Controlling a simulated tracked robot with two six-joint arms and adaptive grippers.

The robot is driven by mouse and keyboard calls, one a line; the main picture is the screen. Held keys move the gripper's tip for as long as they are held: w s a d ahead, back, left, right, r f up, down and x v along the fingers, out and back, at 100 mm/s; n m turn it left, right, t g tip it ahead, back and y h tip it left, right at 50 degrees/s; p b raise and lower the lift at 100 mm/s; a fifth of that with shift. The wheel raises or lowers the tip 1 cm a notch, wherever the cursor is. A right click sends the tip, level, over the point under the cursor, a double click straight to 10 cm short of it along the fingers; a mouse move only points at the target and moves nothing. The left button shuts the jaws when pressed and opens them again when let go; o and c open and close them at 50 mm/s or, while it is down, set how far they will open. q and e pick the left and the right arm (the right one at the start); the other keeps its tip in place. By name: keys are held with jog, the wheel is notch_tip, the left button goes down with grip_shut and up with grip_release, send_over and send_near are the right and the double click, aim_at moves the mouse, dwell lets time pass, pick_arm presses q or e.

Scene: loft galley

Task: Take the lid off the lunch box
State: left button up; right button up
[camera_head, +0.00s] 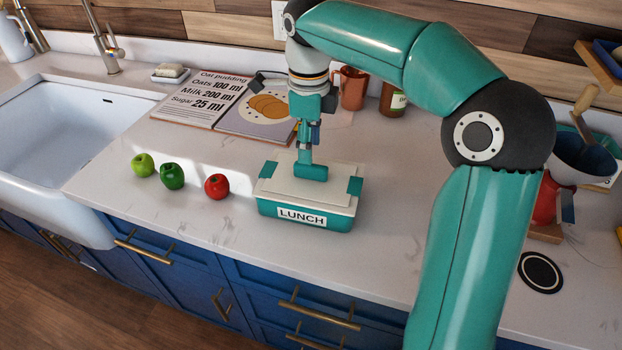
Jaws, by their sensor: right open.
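The teal lunch box (265,208) with a "LUNCH" label stands on the white counter in the middle of the view. Its pale lid (337,199) lies on top, with teal clips at its left and right ends. My right gripper (311,170) points down over the middle of the lid, with its fingers at a teal part there. It is open. I cannot tell whether the fingers touch the lid, since the gripper hides its middle. My left gripper is not in view.
A green pepper (172,176), a light green apple (143,165) and a red apple (217,187) sit left of the box. An open recipe book (190,112), a copper mug (353,90) and a jar (393,99) stand behind. The sink (75,135) is at left. The counter's front edge is close.

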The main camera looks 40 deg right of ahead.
aim_at(310, 167)
jog(key=shift+s+a+f, duration=0.15)
jog(key=shift+s+f, duration=0.05)
jog(key=shift+f, duration=1.2)
jog(key=shift+s+a+f, duration=0.1)
jog(key=shift+s+f, duration=0.1)
jog(key=shift+f, duration=1.2)
grip_shut()
